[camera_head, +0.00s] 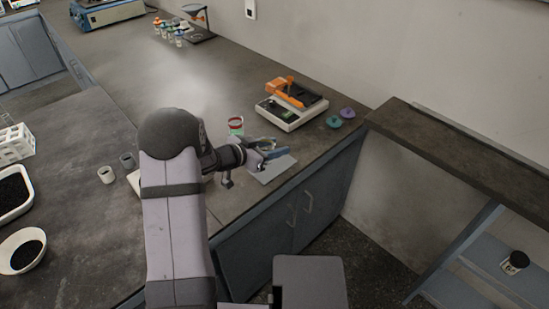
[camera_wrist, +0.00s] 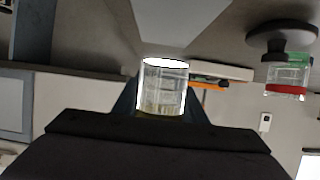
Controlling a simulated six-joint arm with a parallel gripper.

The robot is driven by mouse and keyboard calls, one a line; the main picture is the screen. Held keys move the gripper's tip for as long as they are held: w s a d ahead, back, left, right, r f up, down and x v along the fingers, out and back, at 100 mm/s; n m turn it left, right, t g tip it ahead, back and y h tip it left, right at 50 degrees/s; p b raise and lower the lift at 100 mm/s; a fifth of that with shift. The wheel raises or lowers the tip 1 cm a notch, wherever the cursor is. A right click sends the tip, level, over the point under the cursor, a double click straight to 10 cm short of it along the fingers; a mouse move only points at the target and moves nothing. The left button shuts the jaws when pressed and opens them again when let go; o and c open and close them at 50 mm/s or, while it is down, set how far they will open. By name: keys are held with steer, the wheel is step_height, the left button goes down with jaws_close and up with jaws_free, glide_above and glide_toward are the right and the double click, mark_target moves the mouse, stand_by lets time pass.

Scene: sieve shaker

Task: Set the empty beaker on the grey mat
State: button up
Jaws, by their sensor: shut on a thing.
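A clear glass beaker (camera_wrist: 163,92) is between the jaws of my gripper (camera_wrist: 162,108) in the wrist view; no filling can be made out. My gripper is shut on it. In the head view my gripper (camera_head: 265,158) is over the far part of the light grey mat (camera_head: 270,174), near the counter's front edge. The beaker is hard to make out there. The mat also shows in the wrist view (camera_wrist: 190,18), beyond the beaker. I cannot tell whether the beaker touches the mat.
Several coloured-top containers stand at the back.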

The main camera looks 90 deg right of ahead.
mark_target(275, 164)
steer(key=shift+f, duration=2.15)
steer(key=shift+f, duration=0.15)
steer(key=o, duration=1.1)
steer(key=shift+b+v, duration=0.3)
steer(key=shift+v, duration=3.5)
